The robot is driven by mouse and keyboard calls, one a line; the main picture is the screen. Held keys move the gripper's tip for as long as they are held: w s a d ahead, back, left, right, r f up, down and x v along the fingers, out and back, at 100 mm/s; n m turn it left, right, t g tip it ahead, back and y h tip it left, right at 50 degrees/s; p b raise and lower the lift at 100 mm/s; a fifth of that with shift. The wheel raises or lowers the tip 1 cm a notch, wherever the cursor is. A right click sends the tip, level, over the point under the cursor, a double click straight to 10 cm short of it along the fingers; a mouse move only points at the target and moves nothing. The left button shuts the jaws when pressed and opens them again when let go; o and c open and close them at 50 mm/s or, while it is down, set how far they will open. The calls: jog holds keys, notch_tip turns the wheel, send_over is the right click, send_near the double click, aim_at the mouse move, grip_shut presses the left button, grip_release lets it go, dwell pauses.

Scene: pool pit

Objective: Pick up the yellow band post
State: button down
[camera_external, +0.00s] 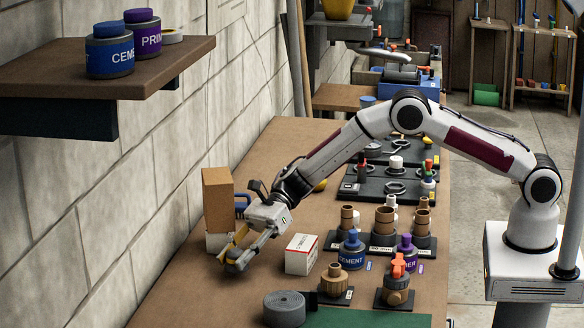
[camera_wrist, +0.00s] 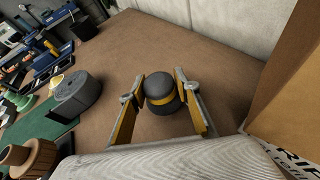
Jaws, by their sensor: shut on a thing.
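The yellow band post (camera_wrist: 162,88) is a dark grey, round-topped post with a yellow band around it. In the wrist view it stands between the two yellow-lined fingers of my gripper (camera_wrist: 160,80). In the external view my gripper (camera_external: 238,250) is low over the left part of the workbench, shut on the post. There the post (camera_external: 234,266) is small, dark and mostly hidden by the fingers. I cannot tell whether its base touches the bench.
A brown cardboard box (camera_external: 217,200) stands close behind my gripper, by the wall. A white box (camera_external: 301,254) is to its right. A grey roll (camera_external: 284,309) and a green mat (camera_external: 365,318) lie at the front. Cement cans and fittings crowd the right side.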

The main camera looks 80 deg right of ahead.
aim_at(235, 250)
notch_tip(235, 250, up, 16)
jog(key=shift+f, duration=0.15)
dwell(0.3)
dwell(0.5)
